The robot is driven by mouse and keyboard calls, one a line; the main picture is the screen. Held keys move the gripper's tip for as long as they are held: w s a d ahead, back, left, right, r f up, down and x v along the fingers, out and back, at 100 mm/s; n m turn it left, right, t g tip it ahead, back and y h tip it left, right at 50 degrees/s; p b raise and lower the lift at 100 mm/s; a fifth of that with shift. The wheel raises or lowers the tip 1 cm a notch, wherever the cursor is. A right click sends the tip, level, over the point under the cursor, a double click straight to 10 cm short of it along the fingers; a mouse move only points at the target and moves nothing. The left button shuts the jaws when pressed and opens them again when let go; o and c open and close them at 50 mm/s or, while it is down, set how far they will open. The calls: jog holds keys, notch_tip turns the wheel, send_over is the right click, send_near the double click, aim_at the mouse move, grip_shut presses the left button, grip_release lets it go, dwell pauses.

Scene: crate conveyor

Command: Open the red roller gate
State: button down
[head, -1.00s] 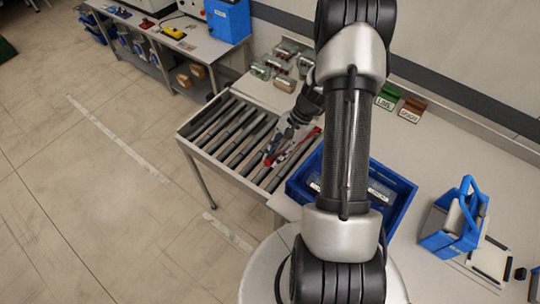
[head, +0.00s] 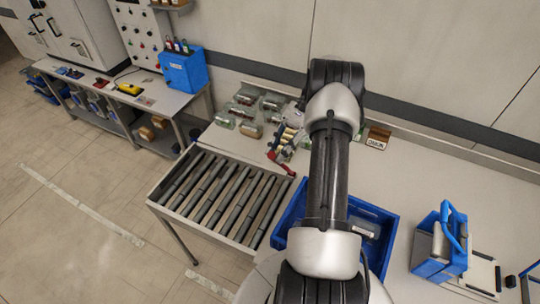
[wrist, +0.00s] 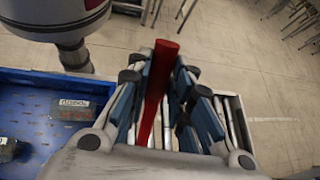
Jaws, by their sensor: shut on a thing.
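The red roller gate (head: 281,158) is a red bar at the conveyor's right end, next to the blue crate. In the head view it stands raised at a slant at the back edge of the rollers, partly hidden by my gripper (head: 287,148). In the wrist view the red bar (wrist: 161,60) runs lengthwise between the fingers of my gripper (wrist: 160,84), which are shut on it. The roller conveyor (head: 215,195) shows no bar lying across its rollers.
A blue crate (head: 287,222) with grey items stands right of the rollers. A blue caddy (head: 440,245) stands at the right. Bare table lies between crate and wall.

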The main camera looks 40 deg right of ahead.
dwell(0.4)
jog(key=c, duration=1.4)
grip_release()
jog(key=shift+d, duration=0.1)
jog(key=shift+c, duration=0.2)
notch_tip(320, 180, up, 10)
